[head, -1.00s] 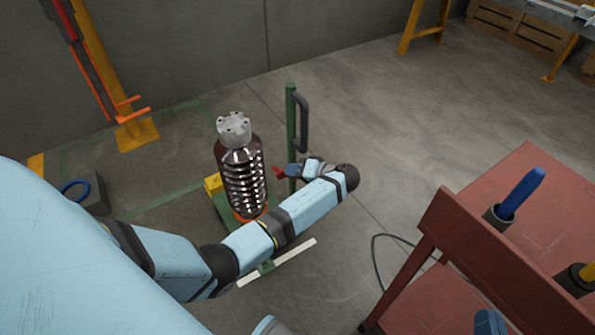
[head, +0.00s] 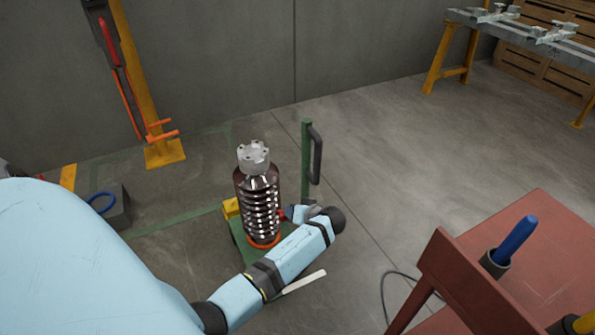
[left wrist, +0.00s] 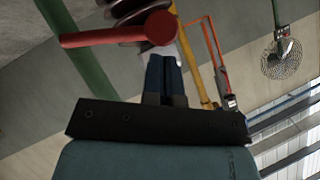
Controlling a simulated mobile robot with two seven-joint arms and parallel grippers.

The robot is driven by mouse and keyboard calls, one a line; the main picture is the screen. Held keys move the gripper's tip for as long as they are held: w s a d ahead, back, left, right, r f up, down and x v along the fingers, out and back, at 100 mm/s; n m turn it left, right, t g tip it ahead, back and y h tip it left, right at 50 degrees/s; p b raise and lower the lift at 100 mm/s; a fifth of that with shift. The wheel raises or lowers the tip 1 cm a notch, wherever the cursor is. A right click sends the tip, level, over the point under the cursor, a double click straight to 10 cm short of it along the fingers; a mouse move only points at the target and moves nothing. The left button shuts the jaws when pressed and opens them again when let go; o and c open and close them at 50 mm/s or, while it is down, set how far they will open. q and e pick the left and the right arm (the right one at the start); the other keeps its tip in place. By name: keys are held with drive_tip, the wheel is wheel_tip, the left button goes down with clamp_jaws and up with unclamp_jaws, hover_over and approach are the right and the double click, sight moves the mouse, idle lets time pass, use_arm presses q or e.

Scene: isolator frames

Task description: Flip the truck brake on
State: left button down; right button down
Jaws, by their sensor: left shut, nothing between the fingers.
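The truck is a low green cart (head: 241,243) with an upright green post (head: 306,160) and a dark grip. It carries a brown ribbed insulator (head: 260,212) with a grey metal cap, standing upright. A red lever with a round hub, apparently the brake (left wrist: 110,36), lies across the top of the left wrist view, its arm pointing left. My left gripper (head: 292,213) is beside the insulator, near the post. Its blue fingers (left wrist: 164,72) are shut and empty, tips right at the hub; I cannot tell whether they touch. My right gripper is out of view.
A red bench (head: 560,235) with a blue-handled tool (head: 515,240) stands at the right. A yellow column (head: 140,85) with orange forks stands by the back wall. A grey block with a blue ring (head: 101,202) is at the left. The floor behind the truck is clear.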

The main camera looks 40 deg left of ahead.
use_arm(q)
drive_tip(key=shift+s+f+n+t, duration=0.3)
drive_tip(key=shift+f, duration=0.15)
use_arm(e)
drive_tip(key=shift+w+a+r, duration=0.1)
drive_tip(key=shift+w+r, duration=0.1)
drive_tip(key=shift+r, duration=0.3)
